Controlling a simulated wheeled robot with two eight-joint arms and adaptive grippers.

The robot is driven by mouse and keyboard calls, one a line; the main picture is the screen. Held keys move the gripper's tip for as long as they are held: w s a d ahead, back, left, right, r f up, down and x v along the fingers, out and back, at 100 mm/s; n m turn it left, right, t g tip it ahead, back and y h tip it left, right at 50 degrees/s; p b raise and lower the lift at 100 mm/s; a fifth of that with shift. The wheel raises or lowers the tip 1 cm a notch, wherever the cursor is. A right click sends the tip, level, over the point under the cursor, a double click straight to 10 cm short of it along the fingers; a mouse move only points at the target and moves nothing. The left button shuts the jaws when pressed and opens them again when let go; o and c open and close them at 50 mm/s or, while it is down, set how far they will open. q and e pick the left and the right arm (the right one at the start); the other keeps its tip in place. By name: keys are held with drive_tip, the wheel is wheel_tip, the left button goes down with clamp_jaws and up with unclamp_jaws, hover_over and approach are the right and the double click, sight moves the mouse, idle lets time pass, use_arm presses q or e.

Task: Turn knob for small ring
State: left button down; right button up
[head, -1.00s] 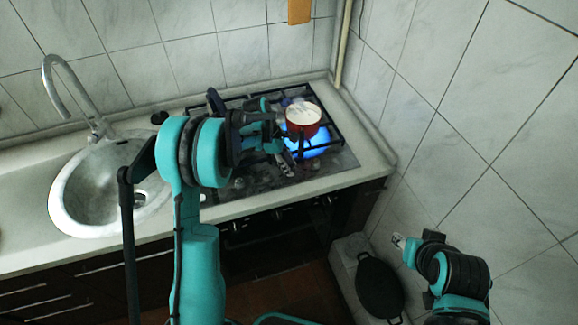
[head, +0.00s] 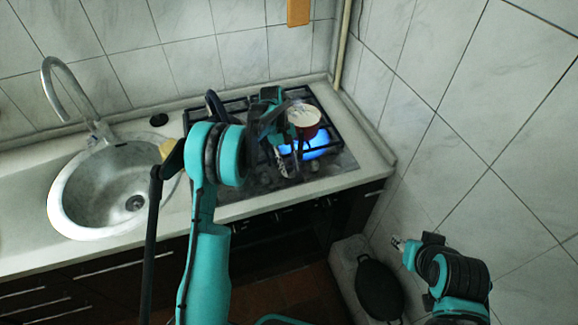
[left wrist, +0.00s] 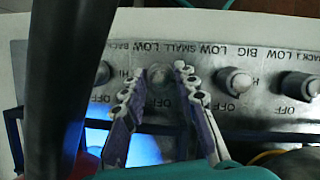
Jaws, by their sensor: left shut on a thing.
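The stove's control panel (left wrist: 225,68) fills the middle of the left wrist view, its labels upside down. The knob (left wrist: 160,76) by the word SMALL sits between the fingertips of my left gripper (left wrist: 161,72). The fingers are shut on this knob from both sides. In the head view my left gripper (head: 284,162) is over the front of the stove (head: 335,160), and the arm hides most of the panel. My right gripper (head: 399,243) shows only in part at the lower right, away from the stove; its opening is unclear.
A red pot (head: 306,118) with white contents stands on the stove, close behind my left gripper. Blue flame glow (head: 318,146) shows below it. Other knobs (left wrist: 235,82) flank the held one. A sink (head: 75,195) is at left, a tiled wall (head: 490,130) at right.

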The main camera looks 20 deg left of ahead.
use_arm(q)
drive_tip(key=shift+m, duration=0.4)
drive_tip(key=c, duration=1.2)
unclamp_jaws()
drive_tip(key=shift+o, duration=0.2)
